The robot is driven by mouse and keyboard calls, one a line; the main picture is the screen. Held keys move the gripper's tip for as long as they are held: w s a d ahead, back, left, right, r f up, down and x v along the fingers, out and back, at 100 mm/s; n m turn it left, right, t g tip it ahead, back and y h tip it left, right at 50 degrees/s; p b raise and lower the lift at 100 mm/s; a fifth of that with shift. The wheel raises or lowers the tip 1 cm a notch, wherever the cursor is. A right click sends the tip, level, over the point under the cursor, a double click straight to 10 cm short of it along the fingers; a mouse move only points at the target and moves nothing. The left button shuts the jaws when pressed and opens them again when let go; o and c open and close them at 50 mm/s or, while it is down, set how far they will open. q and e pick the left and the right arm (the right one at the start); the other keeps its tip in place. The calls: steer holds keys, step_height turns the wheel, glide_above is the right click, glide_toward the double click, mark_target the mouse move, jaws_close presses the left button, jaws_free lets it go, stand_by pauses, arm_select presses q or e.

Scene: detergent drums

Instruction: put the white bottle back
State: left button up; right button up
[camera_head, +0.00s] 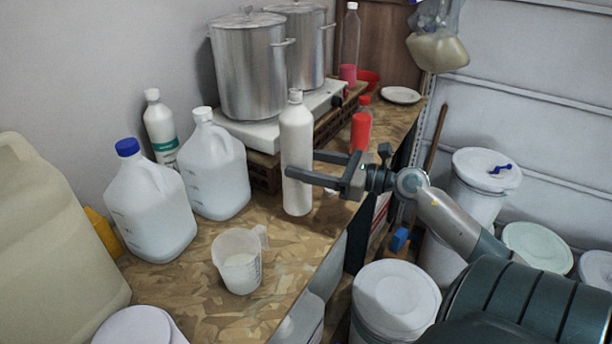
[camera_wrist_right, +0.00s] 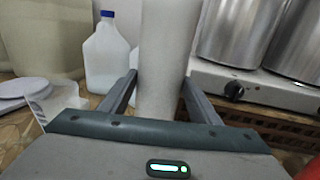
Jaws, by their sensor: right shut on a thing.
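The white bottle (camera_head: 296,140) stands upright at the wooden worktop's right side, in front of the stove. My right gripper (camera_head: 303,166) reaches in from the right and is shut on the bottle's body. In the right wrist view the bottle (camera_wrist_right: 165,60) rises between the two fingers (camera_wrist_right: 160,98); its top is cut off there. In the head view its base looks to be at or just above the worktop; I cannot tell if it touches. My left gripper is not in view.
A measuring cup (camera_head: 238,262), a blue-capped jug (camera_head: 150,205) and a white-capped jug (camera_head: 213,165) stand left of the bottle. A red bottle (camera_head: 361,128) is close behind the gripper. Steel pots (camera_head: 248,70) sit on the stove. Drums (camera_head: 395,300) stand below the worktop's right edge.

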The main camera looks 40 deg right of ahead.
step_height(320, 180, down, 4)
steer(key=shift+r+p, duration=0.1)
steer(key=shift+p, duration=0.4)
stand_by(0.4)
steer(key=o, duration=1.1)
steer(key=shift+f, duration=0.2)
steer(key=shift+o, duration=0.2)
steer(key=shift+r, duration=0.1)
